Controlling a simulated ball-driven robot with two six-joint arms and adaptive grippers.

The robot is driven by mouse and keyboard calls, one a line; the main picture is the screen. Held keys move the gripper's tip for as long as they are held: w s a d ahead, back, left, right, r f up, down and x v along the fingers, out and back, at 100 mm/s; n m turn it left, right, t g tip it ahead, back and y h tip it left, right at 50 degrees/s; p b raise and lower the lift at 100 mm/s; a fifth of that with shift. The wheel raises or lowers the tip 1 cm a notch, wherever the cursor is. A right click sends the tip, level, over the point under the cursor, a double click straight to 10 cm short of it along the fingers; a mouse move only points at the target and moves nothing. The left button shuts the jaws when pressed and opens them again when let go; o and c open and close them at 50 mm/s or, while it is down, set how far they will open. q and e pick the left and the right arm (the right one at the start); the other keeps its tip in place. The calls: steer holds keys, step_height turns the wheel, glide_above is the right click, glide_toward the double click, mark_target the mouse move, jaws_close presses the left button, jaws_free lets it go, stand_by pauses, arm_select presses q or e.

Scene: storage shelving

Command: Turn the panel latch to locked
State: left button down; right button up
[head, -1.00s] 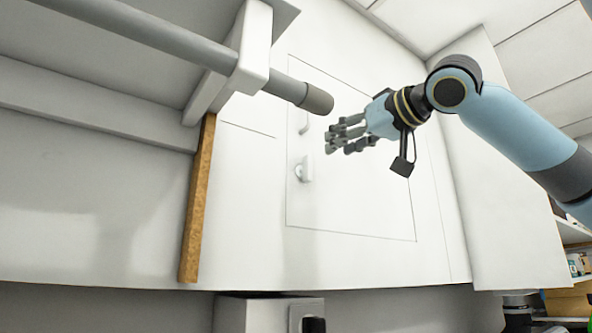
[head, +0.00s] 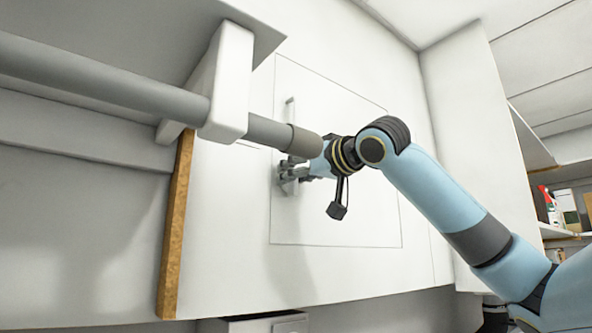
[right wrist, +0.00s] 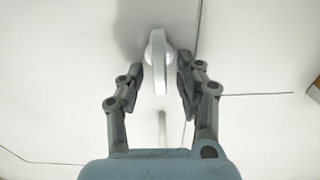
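The white panel (head: 345,215) is outlined on the wall, with a slim pale handle (head: 290,112) on it. The panel latch (right wrist: 158,62) is a white bar on a round base, standing upright in the right wrist view. My right gripper (right wrist: 158,80) is open, with one finger on each side of the latch bar and small gaps visible. In the head view the right gripper (head: 290,174) is at the latch and mostly covers it. The slim handle also shows in the right wrist view (right wrist: 162,127), below the latch. My left gripper is not in view.
A grey rail (head: 100,88) on a white bracket (head: 230,85) juts in from the left, its end near my right wrist. A brown wooden strip (head: 175,230) stands left of the panel. Shelves with items (head: 565,215) are at the far right.

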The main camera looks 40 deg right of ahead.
steer(key=shift+s, duration=0.1)
steer(key=shift+c, duration=0.4)
jaws_close()
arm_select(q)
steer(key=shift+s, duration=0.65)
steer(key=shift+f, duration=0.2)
arm_select(e)
steer(key=m, duration=0.1)
steer(key=m+b, duration=0.2)
steer(key=shift+d+f+m, duration=0.1)
steer(key=shift+d+m, duration=0.15)
steer(key=shift+m, duration=0.15)
arm_select(q)
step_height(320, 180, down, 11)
steer(key=b, duration=0.9)
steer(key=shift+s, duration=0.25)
arm_select(e)
steer(key=m, duration=0.4)
steer(key=f+m, duration=0.1)
steer(key=m, duration=0.4)
steer(key=d+m, duration=0.1)
steer(key=m, duration=0.4)
steer(key=shift+f, duration=0.2)
arm_select(q)
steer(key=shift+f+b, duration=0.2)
steer(key=shift+b, duration=0.15)
